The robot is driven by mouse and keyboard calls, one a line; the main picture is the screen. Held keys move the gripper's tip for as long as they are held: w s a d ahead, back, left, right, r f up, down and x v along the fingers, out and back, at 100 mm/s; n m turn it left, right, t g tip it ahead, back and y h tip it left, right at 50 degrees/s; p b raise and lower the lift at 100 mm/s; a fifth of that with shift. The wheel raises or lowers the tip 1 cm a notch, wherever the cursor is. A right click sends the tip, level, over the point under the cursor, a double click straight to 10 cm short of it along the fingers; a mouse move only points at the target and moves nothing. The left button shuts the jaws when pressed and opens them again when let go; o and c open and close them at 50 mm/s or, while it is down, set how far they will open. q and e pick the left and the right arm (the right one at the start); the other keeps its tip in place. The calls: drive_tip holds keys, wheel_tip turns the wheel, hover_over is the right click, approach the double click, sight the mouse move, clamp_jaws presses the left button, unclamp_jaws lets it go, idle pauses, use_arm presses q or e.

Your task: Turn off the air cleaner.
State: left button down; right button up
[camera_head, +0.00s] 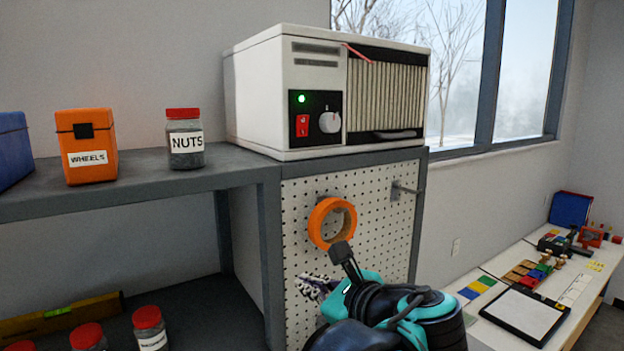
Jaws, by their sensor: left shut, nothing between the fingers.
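The air cleaner (278,97) is a white box with a pleated grille on its right half, standing on the grey shelf top above the pegboard. Its black panel holds a lit green light (301,99), a red rocker switch (302,126) and a pale round knob (329,122). A thin red strip (357,53) lies across the grille's top. My left gripper (340,250) is shut and empty, pointing up in front of the pegboard, below the air cleaner and apart from its panel. My right gripper is not in view.
An orange tape roll (318,215) hangs on the pegboard (300,200) behind my left gripper. A nuts jar (185,140) and an orange wheels box (86,145) stand left on the shelf. A white table (490,338) with small items stands right. The space before the panel is clear.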

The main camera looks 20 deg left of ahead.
sight(303, 121)
use_arm(q)
drive_tip(key=d+r+m+t+y+p, duration=0.1)
drive_tip(key=d+r+m+y+p, duration=0.1)
drive_tip(key=r, duration=1)
drive_tip(key=d+r+m+t+y+p, duration=0.2)
drive_tip(key=d+r, duration=0.4)
drive_tip(key=r, duration=0.6)
drive_tip(key=shift+w+d+r+m+p, duration=0.25)
drive_tip(key=shift+m+p, duration=0.35)
drive_tip(key=shift+p, duration=0.65)
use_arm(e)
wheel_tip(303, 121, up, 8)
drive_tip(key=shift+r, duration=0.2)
use_arm(q)
drive_tip(key=shift+a, duration=0.1)
drive_tip(key=shift+w+a, duration=0.1)
drive_tip(key=p+x, duration=0.3)
drive_tip(key=x, duration=0.9)
drive_tip(key=shift+w+a+r, duration=0.2)
drive_tip(key=shift+a, duration=0.05)
drive_tip(key=shift+w+a+p, duration=0.3)
drive_tip(key=shift+w+a, duration=0.05)
drive_tip(key=shift+a, duration=0.1)
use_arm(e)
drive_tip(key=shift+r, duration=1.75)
